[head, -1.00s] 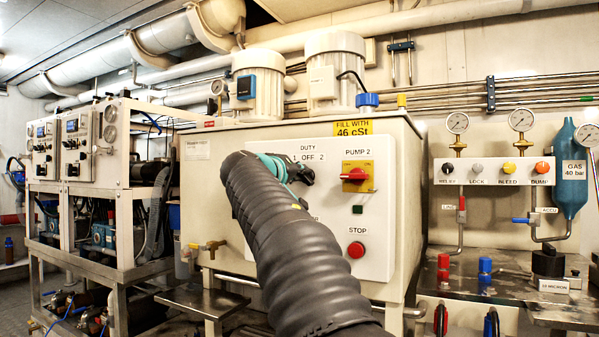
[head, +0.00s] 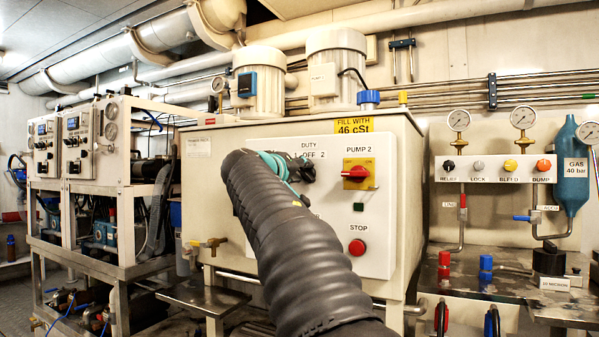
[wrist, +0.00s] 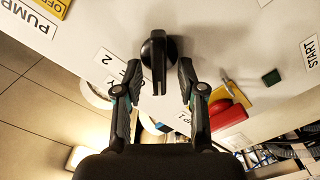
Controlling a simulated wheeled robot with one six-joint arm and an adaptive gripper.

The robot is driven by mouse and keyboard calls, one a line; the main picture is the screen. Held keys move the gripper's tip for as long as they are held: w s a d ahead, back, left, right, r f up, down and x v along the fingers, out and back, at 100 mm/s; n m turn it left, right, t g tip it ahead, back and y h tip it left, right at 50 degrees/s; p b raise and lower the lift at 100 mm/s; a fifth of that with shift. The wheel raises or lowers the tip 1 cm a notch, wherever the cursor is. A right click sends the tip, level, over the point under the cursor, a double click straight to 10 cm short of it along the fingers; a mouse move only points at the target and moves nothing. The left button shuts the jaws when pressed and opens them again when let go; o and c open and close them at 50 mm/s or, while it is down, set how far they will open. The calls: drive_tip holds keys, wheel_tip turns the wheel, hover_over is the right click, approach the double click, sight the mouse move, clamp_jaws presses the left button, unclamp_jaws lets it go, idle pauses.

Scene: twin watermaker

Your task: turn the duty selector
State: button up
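The duty selector is a black knob with a raised bar grip (wrist: 158,62) on the white panel in the wrist view. My gripper (wrist: 159,68) is open, with one finger on each side of the knob. Gaps show between both fingers and the knob, so neither appears to touch it. A label "2" shows left of the knob. In the head view my gripper (head: 300,168) is in front of the panel (head: 328,220), just under the "DUTY 1 OFF 2" lettering, and the knob is largely hidden behind it.
The red-and-yellow Pump 2 switch (head: 356,174) sits right of my gripper; a red stop button (head: 357,247) is lower on the panel. A red handle on a yellow plate (wrist: 229,112) is near the right finger in the wrist view.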

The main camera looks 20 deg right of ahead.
drive_tip(key=v, duration=1.2)
